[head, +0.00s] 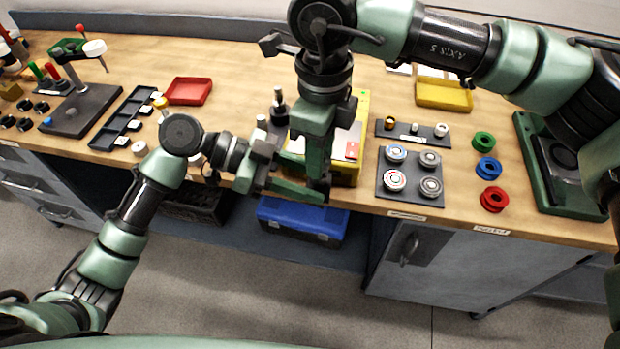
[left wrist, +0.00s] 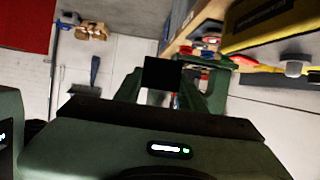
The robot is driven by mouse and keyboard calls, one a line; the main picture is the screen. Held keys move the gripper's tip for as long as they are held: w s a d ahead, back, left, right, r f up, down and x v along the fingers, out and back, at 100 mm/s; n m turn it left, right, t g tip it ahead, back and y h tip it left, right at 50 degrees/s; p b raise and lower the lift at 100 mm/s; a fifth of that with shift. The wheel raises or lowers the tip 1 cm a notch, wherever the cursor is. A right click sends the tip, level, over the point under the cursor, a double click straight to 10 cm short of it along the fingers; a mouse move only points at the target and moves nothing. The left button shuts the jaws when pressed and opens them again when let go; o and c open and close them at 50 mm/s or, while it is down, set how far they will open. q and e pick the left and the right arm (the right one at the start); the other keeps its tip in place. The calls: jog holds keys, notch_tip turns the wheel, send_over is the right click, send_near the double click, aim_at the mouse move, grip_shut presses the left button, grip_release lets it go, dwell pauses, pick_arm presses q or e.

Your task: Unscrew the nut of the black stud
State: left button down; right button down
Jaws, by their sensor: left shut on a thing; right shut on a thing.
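My left gripper (head: 297,180) comes in from the left, just in front of the yellow box. It is shut on a dark square-faced piece (left wrist: 162,76) that shows between its fingers in the left wrist view. My right gripper (head: 319,183) points down from above, its fingertips close to those of the left. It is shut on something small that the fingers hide. I cannot tell which gripper has the black stud and which its nut; neither shows clearly in the head view.
The yellow box (head: 352,168) stands behind the grippers on the wooden bench (head: 235,105). To its right are a dark mat (head: 410,160) with round parts and coloured rings (head: 486,167). A red tray (head: 188,91) lies left. A blue toolbox (head: 300,219) sits below.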

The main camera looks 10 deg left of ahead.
jog(key=n, duration=2.1)
jog(key=shift+r, duration=0.1)
jog(key=shift+c, duration=1)
grip_release()
